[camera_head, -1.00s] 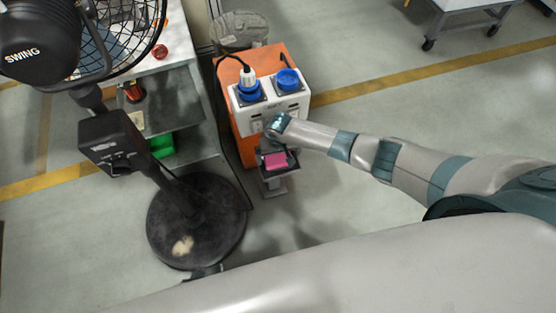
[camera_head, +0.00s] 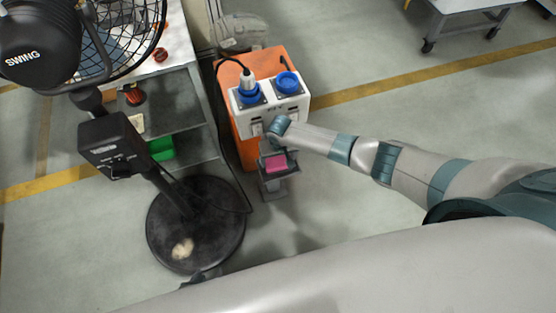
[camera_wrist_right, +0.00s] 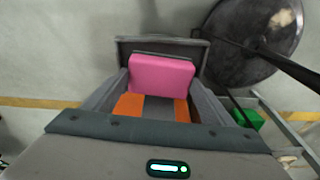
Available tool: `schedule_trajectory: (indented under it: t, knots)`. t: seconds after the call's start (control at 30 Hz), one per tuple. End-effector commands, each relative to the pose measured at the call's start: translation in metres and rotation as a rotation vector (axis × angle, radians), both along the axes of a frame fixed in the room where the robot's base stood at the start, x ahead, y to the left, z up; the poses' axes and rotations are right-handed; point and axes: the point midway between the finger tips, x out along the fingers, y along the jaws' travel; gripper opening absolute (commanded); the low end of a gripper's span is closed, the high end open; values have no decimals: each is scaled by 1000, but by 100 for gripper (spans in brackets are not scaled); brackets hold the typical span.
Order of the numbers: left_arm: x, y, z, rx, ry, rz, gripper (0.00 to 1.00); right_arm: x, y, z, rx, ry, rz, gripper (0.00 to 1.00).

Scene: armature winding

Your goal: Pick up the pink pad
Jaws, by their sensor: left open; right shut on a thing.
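The pink pad (camera_head: 276,162) lies in front of the orange cart in the head view, at the end of my right arm. In the wrist view the pink pad (camera_wrist_right: 161,76) stands between the two grey fingers of my right gripper (camera_wrist_right: 160,90), which is shut on it. A dark grey plate (camera_wrist_right: 135,45) shows just behind the pad. Orange and grey stripes show below it. Whether the pad still touches anything besides the fingers is hard to tell. My left gripper cannot be made out.
The orange cart (camera_head: 243,148) carries a white panel with blue sockets (camera_head: 287,82). A black fan with a round base (camera_head: 170,225) stands to the left, beside a shelved bench (camera_head: 185,112). A cable hangs near the cart.

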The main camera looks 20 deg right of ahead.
Motion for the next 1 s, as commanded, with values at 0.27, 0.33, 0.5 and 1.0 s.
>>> schedule_trajectory:
  t: [0.27,0.33,0.5,1.0]
  knots:
    - [0,0,1,-1,-3,0,52,1,0,16,1,-2,0,56]
    - [0,-1,2,-2,-6,-1,52,-11,-1,14,1,2,2,56]
    - [2,-2,5,-6,-24,-4,52,-42,-2,14,2,3,2,56]
    - [3,-6,4,-12,-37,-5,52,-153,-5,14,1,1,1,56]
